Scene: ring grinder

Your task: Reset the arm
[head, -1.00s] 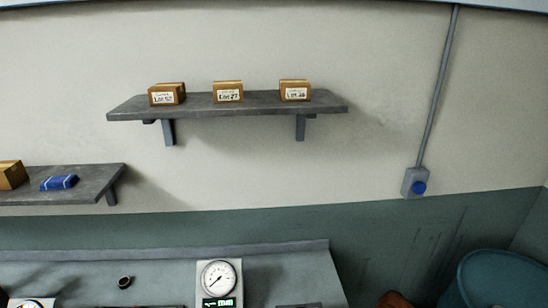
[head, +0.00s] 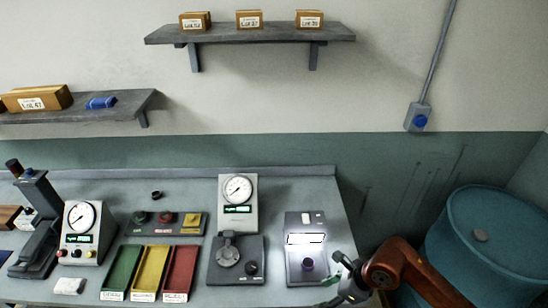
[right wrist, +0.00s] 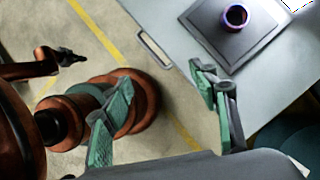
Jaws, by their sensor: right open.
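My right arm comes in at the lower right of the head view. Its gripper (head: 344,280) is beside the front right of the bench, near the lit grey station (head: 305,226). In the right wrist view the right gripper (right wrist: 160,82) is open, with its green-padded fingers wide apart and only floor and robot parts between them. A dark ring (head: 307,264) sits on the lit station; it also shows in the right wrist view (right wrist: 236,17). What looks like my left gripper (right wrist: 68,57) is small at the left of that view, its jaws unclear; the head view does not show it.
The bench holds green, yellow and red trays (head: 150,271), a dial gauge station (head: 237,204), another gauge (head: 81,228) and a loose dark ring (head: 156,195). A blue barrel (head: 490,250) stands right of the bench. Shelves (head: 250,34) with boxes hang above.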

